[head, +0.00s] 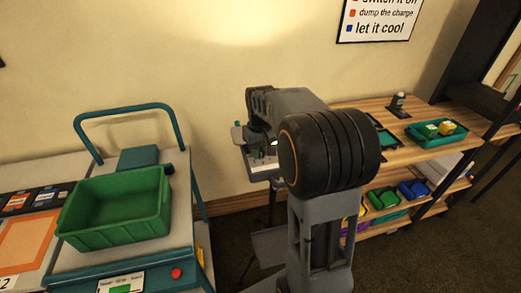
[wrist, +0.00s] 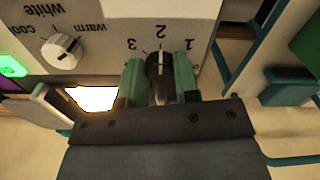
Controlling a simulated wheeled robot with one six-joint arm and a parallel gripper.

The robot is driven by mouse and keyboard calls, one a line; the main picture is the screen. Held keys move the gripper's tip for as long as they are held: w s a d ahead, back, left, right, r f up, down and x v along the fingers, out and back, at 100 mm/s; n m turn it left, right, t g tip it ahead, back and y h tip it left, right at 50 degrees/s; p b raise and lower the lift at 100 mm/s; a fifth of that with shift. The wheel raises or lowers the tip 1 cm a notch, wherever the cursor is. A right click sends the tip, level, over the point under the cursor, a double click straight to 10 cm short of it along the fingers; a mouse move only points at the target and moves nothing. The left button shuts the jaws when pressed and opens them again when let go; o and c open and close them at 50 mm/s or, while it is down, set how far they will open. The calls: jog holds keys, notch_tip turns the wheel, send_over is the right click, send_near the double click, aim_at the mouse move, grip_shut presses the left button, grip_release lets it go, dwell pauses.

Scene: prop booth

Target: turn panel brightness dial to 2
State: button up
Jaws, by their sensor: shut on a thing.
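The brightness dial (wrist: 159,66) is a dark round knob on a pale panel (wrist: 110,40), which appears upside down in the wrist view. The numbers 1, 2 and 3 are printed around it, with 2 directly above the knob in the picture. A light mark on the knob appears to face the 2, though the fingers hide part of the knob. My gripper (wrist: 159,75) has its two teal fingers on either side of the dial and is shut on it. In the head view my arm hides most of the panel and the dial.
A white knob (wrist: 62,50) with white, warm and cool labels is left of the dial, near a lit green button (wrist: 11,66). In the head view, a green crate (head: 115,237) stands on a cart at left, and a wooden shelf unit (head: 345,105) is at right.

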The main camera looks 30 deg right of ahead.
aim_at(261, 152)
dwell(0.3)
jog(key=o, duration=0.9)
notch_tip(261, 152, up, 14)
jog(key=shift+f+p, duration=0.1)
jog(key=shift+p, duration=0.45)
